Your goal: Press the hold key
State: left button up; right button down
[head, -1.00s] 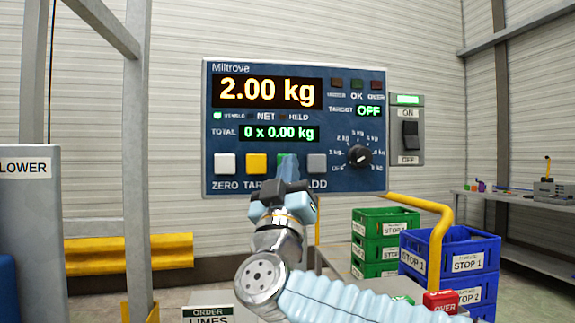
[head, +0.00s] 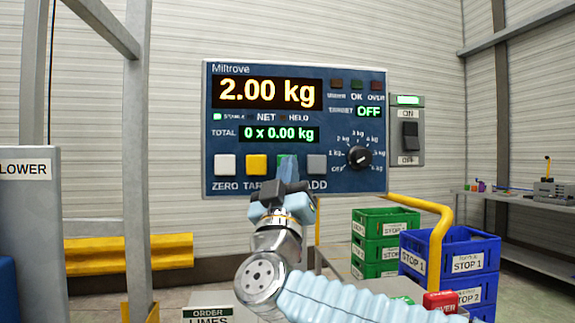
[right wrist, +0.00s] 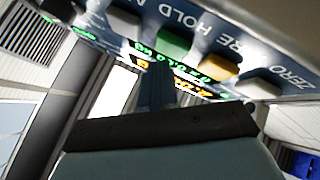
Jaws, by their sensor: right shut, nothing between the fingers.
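The blue Miltrove scale panel (head: 205,130) is on the wall ahead and reads 2.00 kg. Its key row holds white ZERO (head: 225,164), yellow TARE (head: 256,164), a green key (head: 281,162) and a grey ADD key (head: 317,163). In the right wrist view the green key (right wrist: 173,42) carries the label HOLD. My right gripper (head: 289,169) is shut and empty, its fingertips in front of the green key and hiding most of it and its label. In the right wrist view the fingertips (right wrist: 158,72) are close by the green key; I cannot tell whether they touch. My left gripper is not in view.
A dial (head: 359,156) and an ON/OFF switch box (head: 410,135) are right of the keys. A grey post (head: 136,170) stands at the left. Green crates (head: 380,240) and blue crates (head: 452,260) are stacked at the lower right, beside a yellow rail (head: 440,225).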

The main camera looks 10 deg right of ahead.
jog(key=shift+w, duration=0.2)
jog(key=shift+w, duration=0.4)
dwell(0.6)
jog(key=shift+s, duration=0.85)
jog(key=shift+s+b, duration=1.2)
jog(key=shift+s, duration=1.3)
